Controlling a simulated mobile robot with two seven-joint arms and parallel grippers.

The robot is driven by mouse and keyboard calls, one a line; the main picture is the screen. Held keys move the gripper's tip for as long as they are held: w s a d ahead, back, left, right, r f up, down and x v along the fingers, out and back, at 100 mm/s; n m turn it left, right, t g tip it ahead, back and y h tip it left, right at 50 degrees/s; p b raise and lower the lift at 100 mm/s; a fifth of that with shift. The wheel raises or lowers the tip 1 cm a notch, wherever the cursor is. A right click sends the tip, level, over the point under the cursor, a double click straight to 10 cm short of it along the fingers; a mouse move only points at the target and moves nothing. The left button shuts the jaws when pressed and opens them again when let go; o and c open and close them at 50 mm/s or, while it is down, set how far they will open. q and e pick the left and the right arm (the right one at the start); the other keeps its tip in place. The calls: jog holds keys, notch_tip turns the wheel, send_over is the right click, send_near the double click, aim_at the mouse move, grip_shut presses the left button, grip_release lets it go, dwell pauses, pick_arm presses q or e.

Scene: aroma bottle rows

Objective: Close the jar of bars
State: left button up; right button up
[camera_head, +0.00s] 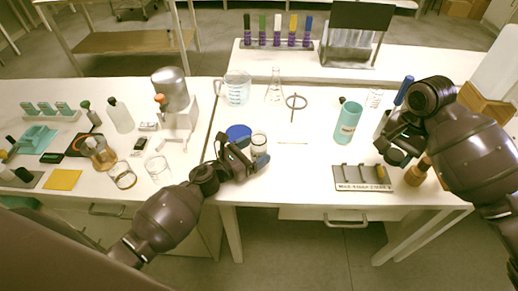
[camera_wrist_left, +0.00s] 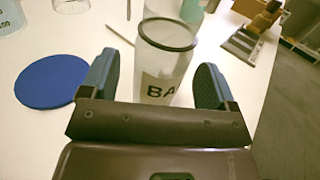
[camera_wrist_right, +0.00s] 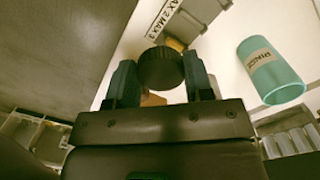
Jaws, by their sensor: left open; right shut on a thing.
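The clear jar (camera_head: 259,143) with a dark rim and a label starting "BA" (camera_wrist_left: 160,88) stands upright on the table; its top looks open. A blue round disc, like a lid (camera_head: 238,132), lies flat beside it, at the left in the left wrist view (camera_wrist_left: 50,86). My left gripper (camera_head: 246,150) is open, its fingers on either side of the jar's lower part (camera_wrist_left: 168,85). My right gripper (camera_head: 397,150) is shut on a dark ribbed round cap (camera_wrist_right: 161,68), away to the right. Something orange-brown shows partly below the cap.
A brown bottle (camera_head: 418,170) stands by my right gripper, next to a slotted rack (camera_head: 350,178). A teal labelled jar (camera_head: 347,122) stands between the arms. A beaker (camera_head: 236,88), flask (camera_head: 274,90) and ring (camera_head: 296,101) stand behind. Table between the arms is mostly clear.

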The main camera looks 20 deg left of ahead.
pick_arm(q)
jog(key=shift+x, duration=0.85)
jog(key=shift+f, duration=0.1)
jog(key=c, duration=1)
pick_arm(e)
jog(key=shift+r, duration=0.1)
